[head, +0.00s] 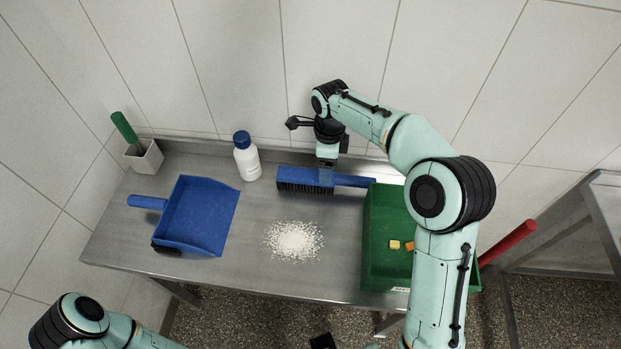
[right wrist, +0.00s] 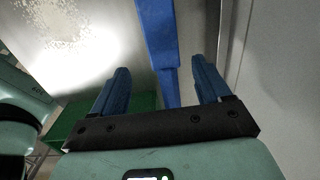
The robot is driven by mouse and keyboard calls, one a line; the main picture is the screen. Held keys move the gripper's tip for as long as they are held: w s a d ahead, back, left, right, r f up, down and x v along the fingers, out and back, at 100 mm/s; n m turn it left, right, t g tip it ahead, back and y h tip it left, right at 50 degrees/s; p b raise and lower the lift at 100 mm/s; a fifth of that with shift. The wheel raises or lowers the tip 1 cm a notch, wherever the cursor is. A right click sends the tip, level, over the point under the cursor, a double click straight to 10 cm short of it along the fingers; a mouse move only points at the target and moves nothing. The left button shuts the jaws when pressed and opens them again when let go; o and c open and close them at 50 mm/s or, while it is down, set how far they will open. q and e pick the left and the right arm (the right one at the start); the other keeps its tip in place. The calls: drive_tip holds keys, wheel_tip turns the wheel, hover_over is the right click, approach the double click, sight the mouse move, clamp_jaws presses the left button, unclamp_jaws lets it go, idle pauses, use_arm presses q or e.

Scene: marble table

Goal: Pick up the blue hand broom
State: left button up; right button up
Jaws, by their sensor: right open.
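The blue hand broom (head: 305,178) lies on the metal table near the back wall, dark bristles facing the front and its handle reaching right to the green tray. My right gripper (head: 327,174) comes down over the broom where block and handle meet. In the right wrist view the open blue fingers (right wrist: 160,66) stand on either side of the broom's handle (right wrist: 160,45), with gaps on both sides. Whether the fingers reach down past the handle is hard to tell. My left arm shows at the bottom left; its gripper is out of view.
A green tray (head: 374,262) with small yellow and orange blocks stands right of the broom. A white powder pile (head: 294,240) lies in front. A blue dustpan (head: 200,217), a white bottle with blue cap (head: 247,162) and a white holder (head: 145,157) with a green-handled tool stand left.

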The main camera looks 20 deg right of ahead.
sight(303, 180)
wheel_tip(303, 180, down, 3)
drive_tip(key=shift+w+f, duration=0.15)
drive_tip(key=shift+f, duration=0.05)
drive_tip(key=shift+d+f, duration=0.2)
drive_tip(key=shift+f, duration=2.45)
drive_tip(key=c, duration=1.2)
